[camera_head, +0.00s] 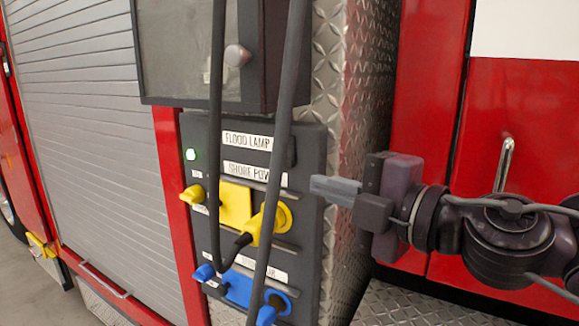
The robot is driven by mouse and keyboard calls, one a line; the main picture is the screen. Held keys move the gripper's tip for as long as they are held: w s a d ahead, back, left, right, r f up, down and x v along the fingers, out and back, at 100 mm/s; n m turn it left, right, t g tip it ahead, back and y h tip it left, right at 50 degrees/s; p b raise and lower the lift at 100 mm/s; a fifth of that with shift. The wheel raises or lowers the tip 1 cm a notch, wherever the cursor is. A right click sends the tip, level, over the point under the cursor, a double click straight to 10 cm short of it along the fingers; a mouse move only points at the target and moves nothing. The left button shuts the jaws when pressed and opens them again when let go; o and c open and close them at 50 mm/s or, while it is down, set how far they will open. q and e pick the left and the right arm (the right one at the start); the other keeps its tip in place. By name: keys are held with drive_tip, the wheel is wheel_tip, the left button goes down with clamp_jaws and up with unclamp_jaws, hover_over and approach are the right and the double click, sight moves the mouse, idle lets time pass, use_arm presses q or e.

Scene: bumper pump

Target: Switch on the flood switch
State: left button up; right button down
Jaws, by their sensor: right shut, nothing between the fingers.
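The dark control panel (313,148) is on the truck's side and carries a white "FLOOD LAMP" label (247,140) near its top. A small green light (190,154) glows at the panel's left edge, a little below that label. I cannot clearly make out the flood switch lever; a black cable crosses the panel beside the label. My right gripper (335,188) is shut and empty. Its fingers point left at the panel's right edge, below and right of the label; I cannot tell whether they touch. My left gripper is out of view.
Two black cables (279,150) hang across the panel. Yellow plugs and a yellow socket (235,204) sit below the "SHORE POWER" label (255,171), with blue ones (238,288) lower. A dark-framed box (188,50) juts out above. A grey shutter (90,120) stands left.

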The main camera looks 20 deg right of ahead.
sight(288, 167)
drive_tip(key=w+a+p, duration=0.1)
drive_tip(key=w+p, duration=0.1)
drive_tip(key=w, duration=0.1)
drive_tip(key=w+a+p, duration=0.1)
drive_tip(key=w+p, duration=0.2)
drive_tip(key=w, duration=0.1)
drive_tip(key=w+a+p, duration=0.1)
drive_tip(key=w+p, duration=0.1)
drive_tip(key=w, duration=0.2)
drive_tip(key=shift+a+f, duration=0.15)
drive_tip(key=shift+f, duration=0.15)
drive_tip(key=shift+w+d, duration=0.1)
drive_tip(key=shift+d, duration=0.45)
drive_tip(key=shift+w+f, duration=0.1)
drive_tip(key=shift+a, duration=0.15)
